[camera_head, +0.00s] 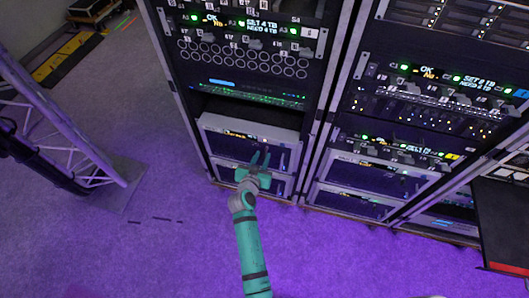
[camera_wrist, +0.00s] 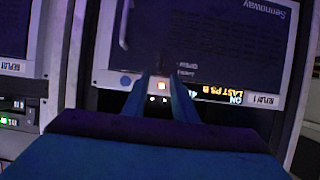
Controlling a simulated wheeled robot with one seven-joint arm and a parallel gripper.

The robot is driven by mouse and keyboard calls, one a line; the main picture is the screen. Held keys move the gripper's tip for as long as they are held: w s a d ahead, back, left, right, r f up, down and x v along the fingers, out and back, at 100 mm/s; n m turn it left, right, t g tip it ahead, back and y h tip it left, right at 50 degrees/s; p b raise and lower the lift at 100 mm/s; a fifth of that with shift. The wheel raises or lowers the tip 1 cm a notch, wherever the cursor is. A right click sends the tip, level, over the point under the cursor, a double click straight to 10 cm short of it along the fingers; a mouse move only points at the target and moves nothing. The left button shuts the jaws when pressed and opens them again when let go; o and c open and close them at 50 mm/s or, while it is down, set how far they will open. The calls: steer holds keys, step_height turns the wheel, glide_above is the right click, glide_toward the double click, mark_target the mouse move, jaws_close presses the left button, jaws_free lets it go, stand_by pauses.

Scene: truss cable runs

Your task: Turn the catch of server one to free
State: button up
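My gripper (camera_head: 260,158) is in front of the lower units of the left rack in the head view. Its two fingers are apart with nothing visibly held between them. In the wrist view the fingertips (camera_wrist: 158,82) point at a unit's front panel (camera_wrist: 205,45), which appears upside down and is labelled REPLAY 1. I cannot tell whether the fingers touch the panel. No catch of server one can be made out for certain, nor its position.
The right rack (camera_head: 400,110) stands close beside the left rack (camera_head: 245,50). A metal truss (camera_head: 75,145) stands at the left on a dark base plate. A dark open shelf or lid (camera_head: 500,220) juts out at the right. The purple-lit floor in front is mostly clear.

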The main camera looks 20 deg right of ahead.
mark_target(266, 150)
steer(key=shift+x, duration=2.1)
jaws_close()
